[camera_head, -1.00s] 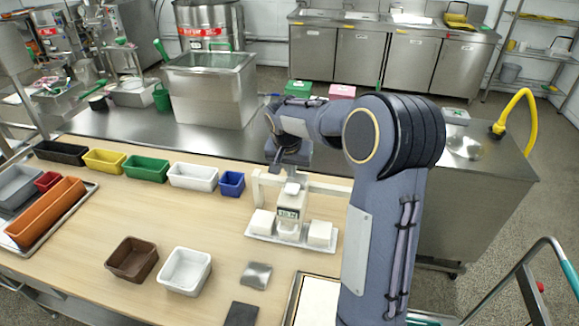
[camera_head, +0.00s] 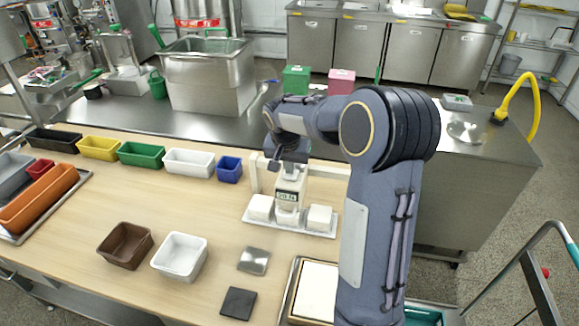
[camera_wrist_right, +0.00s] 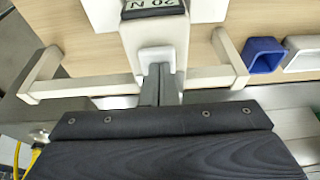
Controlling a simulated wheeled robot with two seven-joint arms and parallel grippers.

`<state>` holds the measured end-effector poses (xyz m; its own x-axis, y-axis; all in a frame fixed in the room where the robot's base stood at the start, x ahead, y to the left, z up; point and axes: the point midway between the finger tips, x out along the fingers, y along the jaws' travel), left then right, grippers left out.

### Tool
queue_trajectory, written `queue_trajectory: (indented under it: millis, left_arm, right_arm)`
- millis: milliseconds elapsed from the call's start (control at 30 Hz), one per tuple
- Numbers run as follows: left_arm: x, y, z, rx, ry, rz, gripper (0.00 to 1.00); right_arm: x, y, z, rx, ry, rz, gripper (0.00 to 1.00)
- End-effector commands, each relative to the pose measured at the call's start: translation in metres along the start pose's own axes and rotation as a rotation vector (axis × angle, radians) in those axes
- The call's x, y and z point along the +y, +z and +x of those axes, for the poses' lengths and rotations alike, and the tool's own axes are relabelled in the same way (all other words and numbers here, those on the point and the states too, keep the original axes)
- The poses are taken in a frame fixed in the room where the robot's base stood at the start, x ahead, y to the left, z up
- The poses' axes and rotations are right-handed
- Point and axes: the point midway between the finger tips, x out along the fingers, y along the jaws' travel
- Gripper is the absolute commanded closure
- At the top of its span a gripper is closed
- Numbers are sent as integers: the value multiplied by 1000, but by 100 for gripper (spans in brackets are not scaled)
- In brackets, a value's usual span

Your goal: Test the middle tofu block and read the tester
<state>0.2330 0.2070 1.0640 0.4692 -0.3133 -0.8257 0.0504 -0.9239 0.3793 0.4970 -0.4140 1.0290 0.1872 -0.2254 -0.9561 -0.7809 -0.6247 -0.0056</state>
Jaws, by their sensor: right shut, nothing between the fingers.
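The white tester (camera_head: 290,190) stands over the middle tofu block (camera_head: 287,218), which is mostly hidden under it, so contact is hard to judge. The tester's dark display (camera_head: 287,196) is too small to read here; in the wrist view the display (camera_wrist_right: 152,8) is upside down and partly cut off, showing digits and an "N". White tofu blocks sit to its left (camera_head: 261,206) and right (camera_head: 320,217) on a white tray (camera_head: 293,229). My right gripper (camera_head: 291,170) is shut and empty, its fingertips (camera_wrist_right: 158,68) at the tester's white top knob (camera_wrist_right: 155,55). My left gripper is out of view.
A pale frame (camera_head: 256,175) stands around the tester's back. A blue bin (camera_head: 229,169) and a white bin (camera_head: 189,163) are to the left. A brown tray (camera_head: 125,245), a white tray (camera_head: 180,256) and a steel plate (camera_head: 254,261) lie in front. The wooden table between is clear.

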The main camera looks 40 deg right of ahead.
Motion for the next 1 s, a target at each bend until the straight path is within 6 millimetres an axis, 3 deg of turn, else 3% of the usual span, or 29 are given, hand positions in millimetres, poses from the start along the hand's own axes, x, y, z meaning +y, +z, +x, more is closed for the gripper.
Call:
queue_trajectory:
  millis: [267, 433, 633, 700, 1000]
  left_arm:
    - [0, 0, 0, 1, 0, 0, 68]
    - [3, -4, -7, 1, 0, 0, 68]
    - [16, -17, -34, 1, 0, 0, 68]
    - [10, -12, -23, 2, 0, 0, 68]
    - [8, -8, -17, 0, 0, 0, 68]
  right_arm:
    - [1, 5, 6, -15, 10, -2, 100]
    - [3, 1, -4, -15, 10, -2, 100]
    - [9, -19, -45, -3, 2, 1, 100]
    - [7, -17, -54, 2, -4, -1, 100]
    - [7, -18, -117, 3, -4, -2, 100]
